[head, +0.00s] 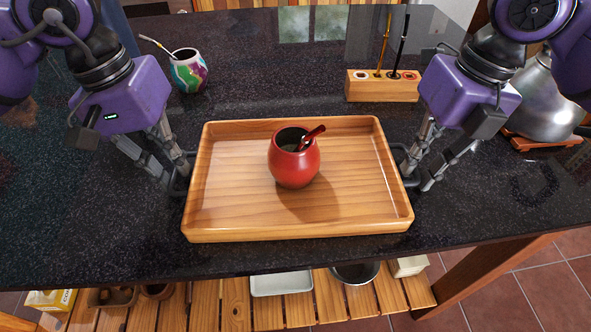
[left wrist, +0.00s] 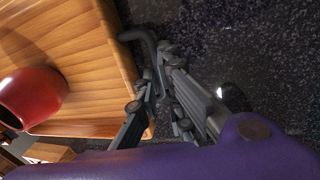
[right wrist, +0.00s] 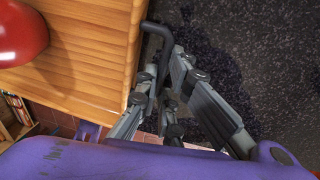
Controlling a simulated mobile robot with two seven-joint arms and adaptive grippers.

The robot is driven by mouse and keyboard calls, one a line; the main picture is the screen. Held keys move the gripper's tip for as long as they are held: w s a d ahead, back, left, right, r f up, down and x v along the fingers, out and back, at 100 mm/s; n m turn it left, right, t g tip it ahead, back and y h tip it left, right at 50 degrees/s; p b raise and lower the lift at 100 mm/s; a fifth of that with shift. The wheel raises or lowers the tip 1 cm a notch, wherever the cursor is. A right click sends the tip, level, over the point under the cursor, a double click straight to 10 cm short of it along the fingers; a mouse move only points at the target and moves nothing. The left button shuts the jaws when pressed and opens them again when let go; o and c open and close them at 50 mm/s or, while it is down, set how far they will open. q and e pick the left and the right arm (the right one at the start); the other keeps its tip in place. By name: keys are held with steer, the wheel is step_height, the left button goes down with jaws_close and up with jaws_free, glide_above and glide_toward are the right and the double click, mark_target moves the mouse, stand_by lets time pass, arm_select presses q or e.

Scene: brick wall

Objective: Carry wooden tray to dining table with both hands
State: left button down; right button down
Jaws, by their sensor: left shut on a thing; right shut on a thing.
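The wooden tray (head: 235,205) is at the middle of the dark speckled counter in the head view, near its front edge. A red mate cup (head: 294,165) with a red straw stands upright in it. The tray has a dark handle on each short side. My left gripper (head: 181,180) is shut on the left handle, which also shows in the left wrist view (left wrist: 145,50). My right gripper (head: 408,172) is shut on the right handle, also seen in the right wrist view (right wrist: 157,45). I cannot tell whether the tray touches the counter.
A colourful mate cup (head: 189,72) stands at the back left of the counter (head: 260,80). A wooden holder (head: 382,86) with two straws is at the back right. A metal kettle (head: 540,95) sits at the far right. A slatted shelf (head: 220,300) shows below.

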arm_select(q)
steer(key=shift+d+r, duration=0.1)
steer(key=shift+r, duration=0.05)
arm_select(e)
steer(key=shift+a+r, duration=0.1)
steer(key=shift+r, duration=0.05)
